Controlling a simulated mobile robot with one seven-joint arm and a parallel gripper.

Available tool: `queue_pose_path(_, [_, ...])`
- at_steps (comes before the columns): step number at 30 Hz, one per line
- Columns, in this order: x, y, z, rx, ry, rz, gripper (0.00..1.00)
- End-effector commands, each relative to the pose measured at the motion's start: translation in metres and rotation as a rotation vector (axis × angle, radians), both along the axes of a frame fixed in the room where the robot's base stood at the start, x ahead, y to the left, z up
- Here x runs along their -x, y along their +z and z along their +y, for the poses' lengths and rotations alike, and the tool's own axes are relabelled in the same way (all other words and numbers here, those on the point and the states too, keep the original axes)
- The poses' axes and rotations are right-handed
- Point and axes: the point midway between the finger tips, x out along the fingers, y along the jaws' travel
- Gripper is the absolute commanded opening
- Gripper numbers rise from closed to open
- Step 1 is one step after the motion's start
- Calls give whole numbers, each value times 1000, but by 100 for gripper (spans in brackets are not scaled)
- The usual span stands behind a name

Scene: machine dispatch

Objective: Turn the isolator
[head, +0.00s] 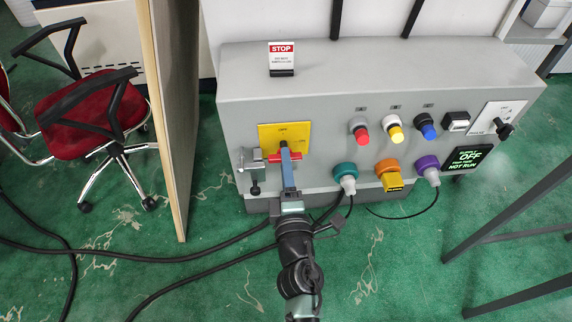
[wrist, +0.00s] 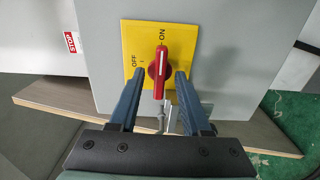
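The isolator is a yellow plate (head: 268,133) with a red handle (head: 301,149) on the grey cabinet's front, at its left. In the wrist view the yellow plate (wrist: 184,28) and red handle (wrist: 158,80) are close. The handle lies along the line toward the ON label, and its white mark points to that side; OFF is at the left in that view. My gripper (head: 284,146) reaches up to the handle. In the wrist view my gripper (wrist: 160,72) is open, with one blue finger on each side of the handle and gaps showing. Contact cannot be told.
A grey latch (head: 251,162) sits just left of the isolator. Coloured buttons and plugs line the cabinet (head: 330,80) to the right. A black display (head: 468,158) reads OFF and NOT RUN. A wooden partition (head: 172,110) and red chair (head: 90,118) stand left. A STOP sign (head: 282,58) tops the cabinet.

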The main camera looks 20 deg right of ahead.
Motion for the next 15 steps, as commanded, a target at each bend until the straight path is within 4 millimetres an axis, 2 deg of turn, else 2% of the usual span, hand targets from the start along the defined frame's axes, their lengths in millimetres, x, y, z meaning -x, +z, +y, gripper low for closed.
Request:
queue_pose_path(9, [3, -1, 1, 2, 0, 1, 48])
queue_pose_path(15, [24, -2, 7, 1, 0, 2, 48])
